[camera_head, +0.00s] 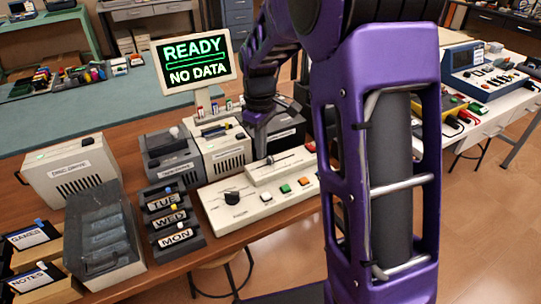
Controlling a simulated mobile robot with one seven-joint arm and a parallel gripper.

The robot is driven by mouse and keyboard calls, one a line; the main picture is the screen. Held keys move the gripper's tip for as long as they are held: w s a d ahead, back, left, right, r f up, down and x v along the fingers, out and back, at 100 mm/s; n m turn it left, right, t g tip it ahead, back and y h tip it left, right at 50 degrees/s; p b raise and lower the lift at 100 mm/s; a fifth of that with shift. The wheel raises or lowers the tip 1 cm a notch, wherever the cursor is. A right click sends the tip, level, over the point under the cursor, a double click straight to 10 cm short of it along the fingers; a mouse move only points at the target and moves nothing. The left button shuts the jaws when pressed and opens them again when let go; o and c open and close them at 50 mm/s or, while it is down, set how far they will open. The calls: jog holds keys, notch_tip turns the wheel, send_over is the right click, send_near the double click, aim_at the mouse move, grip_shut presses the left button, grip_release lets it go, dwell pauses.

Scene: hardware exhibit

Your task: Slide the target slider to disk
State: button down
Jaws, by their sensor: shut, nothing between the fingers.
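A cream control console (243,212) lies on the wooden table in the middle of the view. It has a raised strip with a slider slot (282,167) along its back. A small dark slider knob (270,160) shows near the left-middle of that slot. Any "disk" label is too small to read. My purple arm reaches over from the right, and my gripper (262,146) points down just behind and above the knob. It is shut and empty. I cannot tell whether it touches the knob.
The console also has a black dial (232,198) and several coloured buttons. Beige and grey drive boxes (172,158) stand behind it. A TUE/WED/MON rack (172,219) is at its left. A screen (193,63) reads "READY NO DATA". My arm hides the right side.

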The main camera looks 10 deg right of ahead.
aim_at(271, 157)
jog(key=shift+f+b, duration=0.35)
jog(key=shift+f, duration=1.1)
jog(key=shift+w+d+p, duration=0.2)
jog(key=shift+w+d, duration=0.05)
jog(key=shift+d, duration=0.6)
jog(key=shift+w+d+p, duration=0.15)
jog(key=shift+w+d, duration=0.05)
jog(key=shift+d, duration=0.65)
dwell(0.6)
jog(key=shift+a+r, duration=0.1)
jog(key=shift+a, duration=0.2)
dwell(0.4)
notch_tip(271, 157, up, 7)
jog(key=p, duration=0.6)
